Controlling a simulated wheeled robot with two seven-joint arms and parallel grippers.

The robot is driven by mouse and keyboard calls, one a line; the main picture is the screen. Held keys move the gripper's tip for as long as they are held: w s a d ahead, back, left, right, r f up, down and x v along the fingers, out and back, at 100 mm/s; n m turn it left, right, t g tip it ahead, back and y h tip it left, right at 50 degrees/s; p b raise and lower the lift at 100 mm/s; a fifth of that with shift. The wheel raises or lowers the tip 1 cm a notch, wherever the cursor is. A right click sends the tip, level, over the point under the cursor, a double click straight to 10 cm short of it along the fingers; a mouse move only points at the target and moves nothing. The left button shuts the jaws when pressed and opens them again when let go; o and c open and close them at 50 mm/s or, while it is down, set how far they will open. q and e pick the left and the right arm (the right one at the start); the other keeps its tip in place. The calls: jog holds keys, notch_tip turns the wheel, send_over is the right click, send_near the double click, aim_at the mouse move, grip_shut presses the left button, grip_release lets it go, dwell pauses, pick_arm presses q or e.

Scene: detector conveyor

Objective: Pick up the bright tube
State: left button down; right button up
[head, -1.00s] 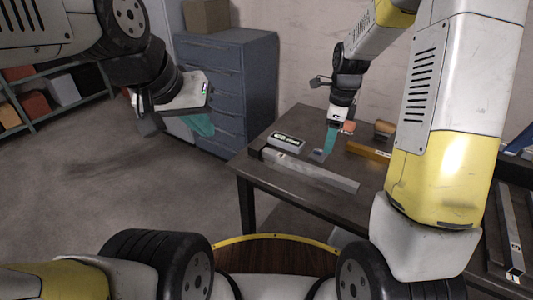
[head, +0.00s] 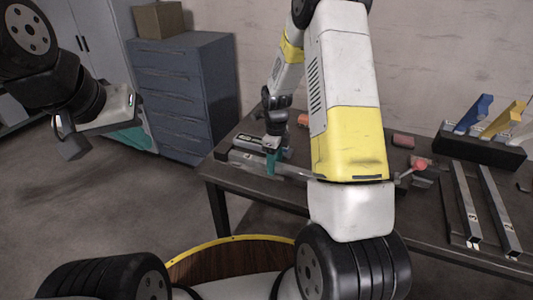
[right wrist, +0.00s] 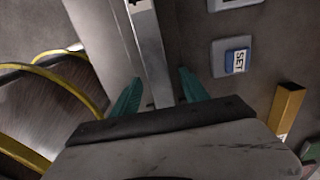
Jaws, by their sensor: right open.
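The bright tube, a long light-grey square bar (head: 296,173), lies along the near part of the table; my right arm hides part of it in the head view. In the right wrist view the tube (right wrist: 150,55) runs lengthwise between the teal fingers of my right gripper (right wrist: 155,92). A gap shows at the right finger, so the gripper is open around the tube's line. In the head view my right gripper (head: 272,163) points down at the tube. My left gripper (head: 128,138) hangs over the floor at the left, far from the table; its opening is unclear.
A grey box with a blue SET button (right wrist: 236,60) sits right of the tube, with a yellow bar (right wrist: 287,106) beyond. On the table (head: 420,225) are a red-knobbed lever (head: 419,164), two metal rails (head: 500,208) and a black rack (head: 470,152). Blue drawers (head: 185,90) stand behind.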

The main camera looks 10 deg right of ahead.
grip_shut()
dwell(1.4)
